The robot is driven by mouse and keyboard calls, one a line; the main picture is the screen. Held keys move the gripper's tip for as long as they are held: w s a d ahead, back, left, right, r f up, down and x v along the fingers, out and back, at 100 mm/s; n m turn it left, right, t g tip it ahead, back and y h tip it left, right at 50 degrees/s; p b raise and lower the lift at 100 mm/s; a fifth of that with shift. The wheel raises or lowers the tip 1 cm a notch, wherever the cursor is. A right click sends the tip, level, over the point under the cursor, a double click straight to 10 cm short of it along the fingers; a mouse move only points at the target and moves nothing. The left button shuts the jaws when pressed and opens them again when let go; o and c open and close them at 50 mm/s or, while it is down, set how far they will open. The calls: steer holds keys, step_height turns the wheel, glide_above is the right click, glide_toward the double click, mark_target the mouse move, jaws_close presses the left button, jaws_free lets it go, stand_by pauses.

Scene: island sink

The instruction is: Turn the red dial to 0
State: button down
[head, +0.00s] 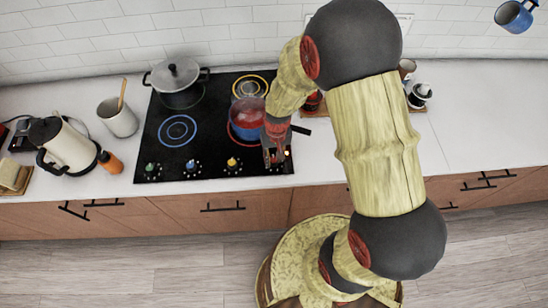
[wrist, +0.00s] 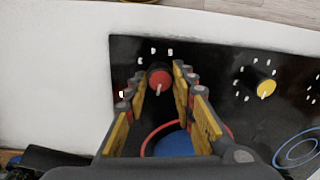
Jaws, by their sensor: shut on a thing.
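The red dial (wrist: 160,78) sits on the front edge of the black cooktop (head: 207,108). In the wrist view its pale pointer faces down toward my palm, slightly left. White marks ring the dial, and a small reddish mark shows at its lower left. My gripper (head: 273,155) is over the right end of the dial row, and its fingers hide the red dial in the head view. In the wrist view my gripper (wrist: 159,76) has one fingertip on each side of the dial and is shut on it.
Yellow (head: 232,163), blue (head: 190,165) and green (head: 152,168) dials run leftward. A blue pot (head: 244,130) stands close behind my gripper; a grey lidded pot (head: 176,82) is farther back. A kettle (head: 63,146) and utensil cup (head: 117,118) stand left. The right counter is mostly clear.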

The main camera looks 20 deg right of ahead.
mark_target(275, 159)
steer(key=shift+n, duration=0.6)
steer(key=c, duration=1.5)
jaws_free()
steer(key=shift+r, duration=0.1)
steer(key=r, duration=1.1)
steer(key=shift+d+r, duration=0.25)
steer(key=shift+r, duration=0.15)
